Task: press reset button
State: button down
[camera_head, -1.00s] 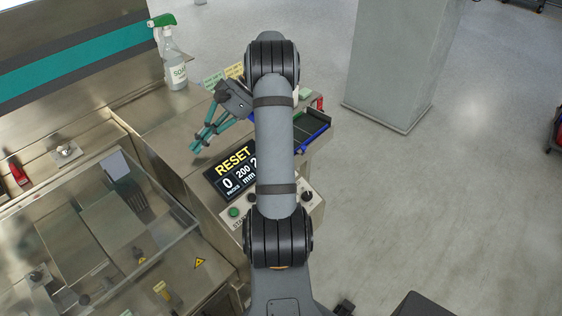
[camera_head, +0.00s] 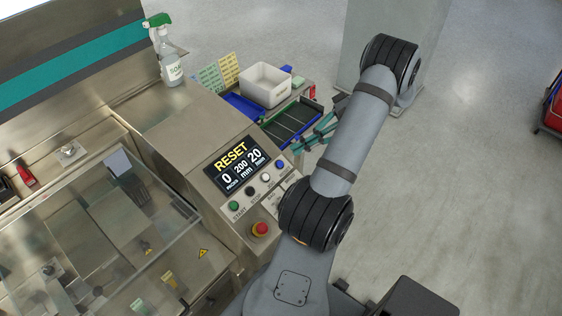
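The control panel has a row of buttons beside the display (camera_head: 238,167), which reads RESET, 0, 200 mm and 20 mm. The row has a green button (camera_head: 234,205), a black one (camera_head: 250,191), a white one (camera_head: 265,178) and a blue one (camera_head: 280,164). Their small labels are mostly too small to read, so I cannot tell which is the reset button. My gripper (camera_head: 308,138), with teal fingers, is to the right of the blue button and above it in the picture. The fingers look apart, with nothing visible between them. My arm hides part of the gripper.
A red emergency stop (camera_head: 260,229) sits below the row. Behind the panel are a white bin (camera_head: 266,83), blue and dark green trays (camera_head: 291,118) and a soap spray bottle (camera_head: 171,66). A grey pillar (camera_head: 385,25) stands behind my arm. Open floor lies to the right.

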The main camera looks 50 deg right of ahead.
aim_at(280, 164)
jog(key=shift+f, duration=0.15)
jog(key=w+f+b, duration=0.1)
jog(key=f+b, duration=0.1)
jog(key=w+f+b, duration=0.1)
jog(key=f+b, duration=0.1)
jog(key=w+f+b, duration=0.1)
jog(key=f+b, duration=0.1)
jog(key=shift+w+f+b, duration=0.2)
jog(key=shift+f+b, duration=0.1)
jog(key=shift+w+d+f+b, duration=0.1)
jog(key=shift+w+f+b, duration=0.25)
jog(key=shift+f, duration=0.15)
dwell(1.0)
jog(key=shift+w+f+b, duration=0.25)
jog(key=shift+f+b, duration=0.05)
jog(key=shift+f, duration=0.05)
jog(key=shift+w+f+b, duration=0.15)
jog(key=shift+f+b, duration=0.15)
jog(key=shift+f, duration=0.15)
dwell(0.7)
jog(key=shift+r, duration=0.1)
jog(key=shift+s+r+p, duration=0.4)
jog(key=shift+r+p, duration=0.35)
